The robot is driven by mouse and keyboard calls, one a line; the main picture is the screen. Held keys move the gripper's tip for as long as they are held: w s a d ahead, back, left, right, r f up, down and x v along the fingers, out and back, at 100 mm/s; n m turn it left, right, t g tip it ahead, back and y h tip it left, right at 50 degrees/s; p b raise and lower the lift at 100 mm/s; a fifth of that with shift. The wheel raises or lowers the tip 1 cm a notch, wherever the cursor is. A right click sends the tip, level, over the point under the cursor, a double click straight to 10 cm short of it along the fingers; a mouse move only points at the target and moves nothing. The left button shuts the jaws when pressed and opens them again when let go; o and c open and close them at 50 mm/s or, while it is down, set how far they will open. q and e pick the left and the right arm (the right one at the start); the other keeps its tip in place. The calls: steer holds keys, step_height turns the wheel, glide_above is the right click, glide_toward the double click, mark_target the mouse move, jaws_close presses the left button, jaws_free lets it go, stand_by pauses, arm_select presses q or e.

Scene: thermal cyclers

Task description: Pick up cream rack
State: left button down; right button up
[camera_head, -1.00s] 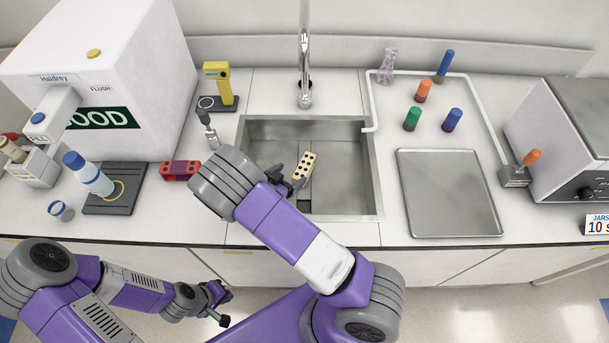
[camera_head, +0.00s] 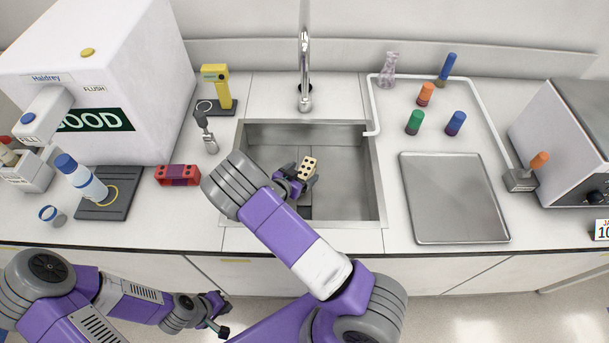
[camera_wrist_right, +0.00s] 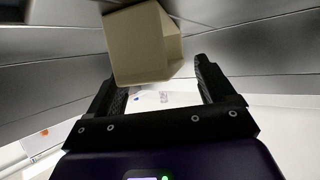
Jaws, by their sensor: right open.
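The cream rack (camera_head: 308,167) is a small block with dark holes in its top, inside the steel sink (camera_head: 345,190). In the right wrist view the rack (camera_wrist_right: 140,45) is a plain tan block just beyond the fingertips, more toward the left finger. My right gripper (camera_head: 299,179) reaches into the sink at the rack's near side and partly covers it. Its fingers (camera_wrist_right: 158,76) are open, with no grip on the rack; contact cannot be told. My left gripper (camera_head: 221,316) hangs in front of the counter, far from the rack, its fingers apart and empty.
The sink walls surround the right gripper, and the faucet (camera_head: 304,85) stands behind. A red rack (camera_head: 178,175) lies on the counter to the left. A metal tray (camera_head: 455,198) lies to the right. The counter edge (camera_head: 440,255) runs along the front.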

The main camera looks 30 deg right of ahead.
steer(key=shift+r, duration=0.1)
steer(key=c, duration=1.3)
